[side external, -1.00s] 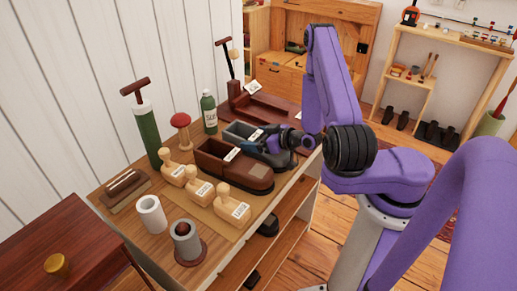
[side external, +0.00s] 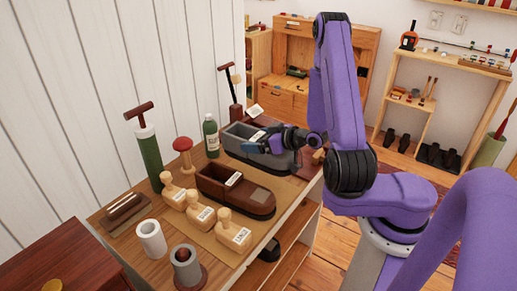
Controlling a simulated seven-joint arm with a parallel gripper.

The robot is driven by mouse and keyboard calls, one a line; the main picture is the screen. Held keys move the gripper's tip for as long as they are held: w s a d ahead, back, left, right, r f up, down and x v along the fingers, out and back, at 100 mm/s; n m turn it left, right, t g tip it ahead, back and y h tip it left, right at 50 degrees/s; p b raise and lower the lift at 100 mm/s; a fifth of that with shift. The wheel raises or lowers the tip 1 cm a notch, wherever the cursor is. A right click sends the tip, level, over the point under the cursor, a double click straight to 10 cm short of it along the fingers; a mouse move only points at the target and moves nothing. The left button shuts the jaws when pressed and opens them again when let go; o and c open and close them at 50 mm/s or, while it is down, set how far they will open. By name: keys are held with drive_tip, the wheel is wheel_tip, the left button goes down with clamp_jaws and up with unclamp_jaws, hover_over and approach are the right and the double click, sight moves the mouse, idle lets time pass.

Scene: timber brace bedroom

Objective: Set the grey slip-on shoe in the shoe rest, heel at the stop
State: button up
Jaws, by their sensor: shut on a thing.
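The grey slip-on shoe (side external: 284,160) is at the far side of the bench top, its open collar to the left and its toe to the right. My gripper (side external: 265,143) is shut on it, with the fingers at its upper side. The shoe rest is a dark red-brown tray, now almost wholly hidden behind the shoe. Only its back end (side external: 237,113) and a white tag (side external: 255,111) show above the collar. The shoe appears raised in front of or over the rest; I cannot tell whether they touch.
A brown shoe (side external: 236,190) with a white tag stands nearer. Several tagged wooden stamp-like pieces (side external: 201,214) line the front. A green bottle (side external: 212,136), red-topped knob (side external: 184,154) and tall green cylinder (side external: 150,160) stand left. White and grey cups (side external: 151,240) are near.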

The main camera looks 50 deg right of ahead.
drive_tip(key=shift+d+r, duration=0.15)
drive_tip(key=shift+r, duration=0.4)
drive_tip(key=shift+d+r, duration=0.2)
drive_tip(key=shift+d, duration=0.1)
drive_tip(key=s+d+r, duration=0.1)
drive_tip(key=d+r, duration=0.1)
drive_tip(key=d, duration=0.4)
drive_tip(key=s+d+r, duration=0.2)
drive_tip(key=d, duration=0.4)
drive_tip(key=shift+w+d+f, duration=1.2)
drive_tip(key=shift+w+f, duration=0.75)
drive_tip(key=shift+f, duration=0.25)
drive_tip(key=shift+w+d+f, duration=1.25)
drive_tip(key=shift+w+f, duration=0.75)
drive_tip(key=shift+f, duration=0.2)
drive_tip(key=shift+w+d+f, duration=1.2)
drive_tip(key=shift+w+f, duration=0.75)
drive_tip(key=shift+f, duration=0.25)
drive_tip(key=shift+f, duration=0.15)
drive_tip(key=o, duration=1)
drive_tip(key=shift+o, duration=0.2)
